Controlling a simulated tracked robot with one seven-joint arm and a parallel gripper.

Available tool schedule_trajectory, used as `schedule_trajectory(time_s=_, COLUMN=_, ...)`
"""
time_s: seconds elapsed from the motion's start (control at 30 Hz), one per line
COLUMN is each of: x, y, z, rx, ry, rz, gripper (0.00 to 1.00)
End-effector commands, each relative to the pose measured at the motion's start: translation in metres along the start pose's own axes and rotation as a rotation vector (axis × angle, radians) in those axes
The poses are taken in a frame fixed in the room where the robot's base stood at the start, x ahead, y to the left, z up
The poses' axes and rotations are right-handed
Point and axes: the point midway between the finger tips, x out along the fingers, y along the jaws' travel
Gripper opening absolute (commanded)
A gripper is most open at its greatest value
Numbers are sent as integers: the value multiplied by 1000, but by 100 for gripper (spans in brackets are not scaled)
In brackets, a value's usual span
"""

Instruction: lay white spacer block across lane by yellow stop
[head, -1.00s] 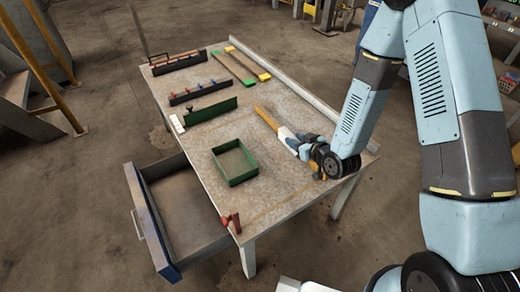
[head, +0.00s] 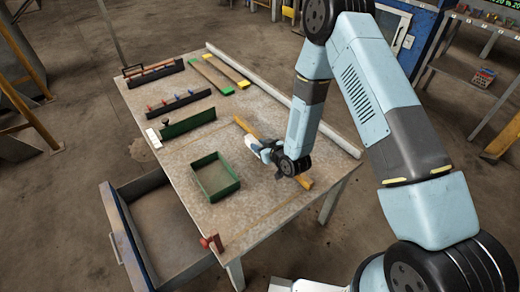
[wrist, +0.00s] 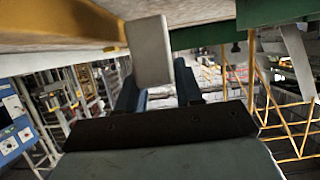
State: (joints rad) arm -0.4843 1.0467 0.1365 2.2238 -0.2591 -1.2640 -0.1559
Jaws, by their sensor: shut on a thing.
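My gripper (head: 258,147) is low over the table, close to a wooden bar (head: 246,127) and beyond the green box. In the wrist view my gripper (wrist: 157,90) is shut on a pale grey-white block (wrist: 150,48), which stands out past the fingertips toward the table surface. Whether the block touches the table is not clear. I cannot tell for certain which is the yellow stop.
An open green box (head: 215,190) stands at the table's middle front. A green board (head: 188,123), a small white piece (head: 153,137) and a dark pegged rail (head: 180,103) lie left. A red clamp (head: 211,243) is at the near corner. A drawer (head: 113,228) hangs open.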

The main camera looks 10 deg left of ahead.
Motion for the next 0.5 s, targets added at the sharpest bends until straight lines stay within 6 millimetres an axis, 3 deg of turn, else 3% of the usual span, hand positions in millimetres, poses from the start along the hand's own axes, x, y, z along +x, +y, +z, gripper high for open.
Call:
schedule_trajectory(time_s=0.23, x=11, y=9, z=28, rx=7, ry=-2, rz=13, gripper=0)
schedule_trajectory(time_s=0.5, x=13, y=12, z=33, rx=7, ry=0, rz=18, gripper=0)
